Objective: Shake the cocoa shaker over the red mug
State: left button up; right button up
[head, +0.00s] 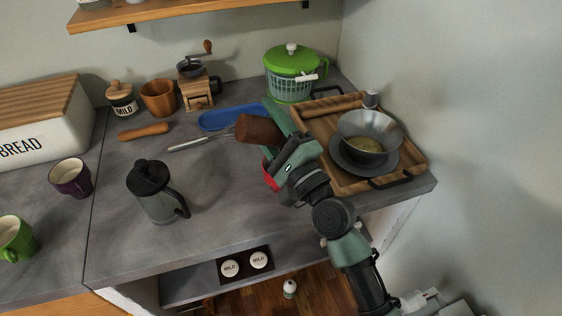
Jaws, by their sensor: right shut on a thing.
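My right gripper (284,132) is shut on the brown cocoa shaker (258,130), which looks tipped onto its side in the air above the counter. The red mug (270,177) shows only as a small red patch just below the gripper; my gripper and wrist hide the rest of it. The shaker appears above and slightly left of this patch; I cannot tell whether it is directly over the mug. My left gripper is out of view.
A french press (154,193) stands left of centre. A blue tray (230,117) and a whisk (200,142) lie behind. A wooden tray (416,161) with a metal bowl (385,128) is at right. Purple (71,178) and green (14,239) mugs stand left. The front middle counter is clear.

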jog(key=shift+m, duration=0.4)
dwell(0.7)
jog(key=n, duration=0.1)
jog(key=a+n+g+p, duration=0.1)
jog(key=n, duration=0.1)
jog(key=n+g, duration=0.1)
jog(key=n, duration=0.1)
jog(key=shift+s+a+f+y+p, duration=0.15)
jog(key=shift+s+f+y+p, duration=0.05)
jog(key=shift+f+y+p, duration=0.15)
jog(key=shift+f, duration=0.1)
jog(key=shift+a+f+n+g+h+p, duration=0.1)
jog(key=shift+f+n+g+h+p, duration=0.75)
jog(key=shift+n+p, duration=2.15)
jog(key=shift+a+r+n+g+h+p, duration=0.1)
jog(key=shift+n+g+h+p, duration=0.25)
jog(key=shift+n+h+p, duration=1.85)
jog(key=shift+f+n+g+h+p, duration=0.4)
jog(key=shift+n+g+p, duration=0.2)
jog(key=shift+n+p, duration=3.1)
